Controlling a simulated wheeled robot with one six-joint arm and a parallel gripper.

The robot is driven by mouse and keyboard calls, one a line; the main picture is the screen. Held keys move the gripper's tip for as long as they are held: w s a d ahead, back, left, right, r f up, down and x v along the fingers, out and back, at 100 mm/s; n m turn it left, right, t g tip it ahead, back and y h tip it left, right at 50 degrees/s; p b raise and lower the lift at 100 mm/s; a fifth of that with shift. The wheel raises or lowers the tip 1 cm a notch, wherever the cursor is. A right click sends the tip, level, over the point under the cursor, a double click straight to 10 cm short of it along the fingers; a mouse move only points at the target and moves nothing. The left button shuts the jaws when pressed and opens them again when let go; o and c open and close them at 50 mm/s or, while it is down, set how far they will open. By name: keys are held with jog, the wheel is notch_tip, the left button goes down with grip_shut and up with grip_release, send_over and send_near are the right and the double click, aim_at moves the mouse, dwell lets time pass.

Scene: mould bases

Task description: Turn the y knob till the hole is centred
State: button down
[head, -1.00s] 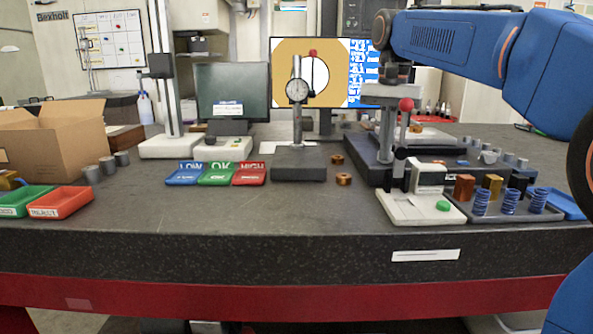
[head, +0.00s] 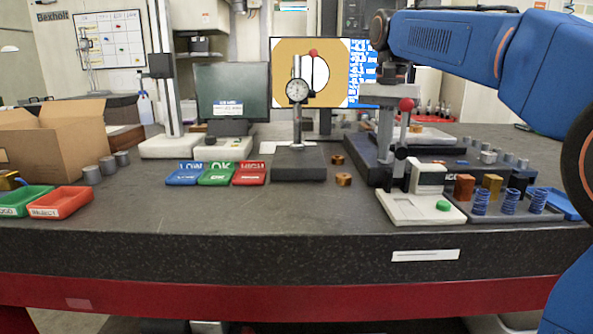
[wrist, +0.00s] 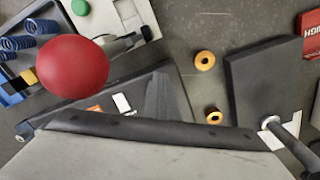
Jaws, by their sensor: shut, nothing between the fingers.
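The screen (head: 285,60) at the back shows an orange field with a white round hole (head: 320,76). The dial gauge stand in front covers part of the hole, so I cannot tell how well it is centred. My gripper (head: 397,73) is shut and empty, small and dark above the grey top of a device at the right. Its fingertips are hard to make out, and I do not see them in the wrist view. I cannot pick out the y knob in either view.
A red ball (head: 406,104) on a lever stands in front, large in the wrist view (wrist: 72,66). The dial gauge stand (head: 298,165) and two brass rings (wrist: 205,60) are nearby. Blue springs (head: 510,202) stand at the right. The front middle of the table is clear.

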jog(key=shift+a, duration=0.1)
jog(key=shift+s+a, duration=0.15)
jog(key=shift+s, duration=0.1)
jog(key=shift+r, duration=3)
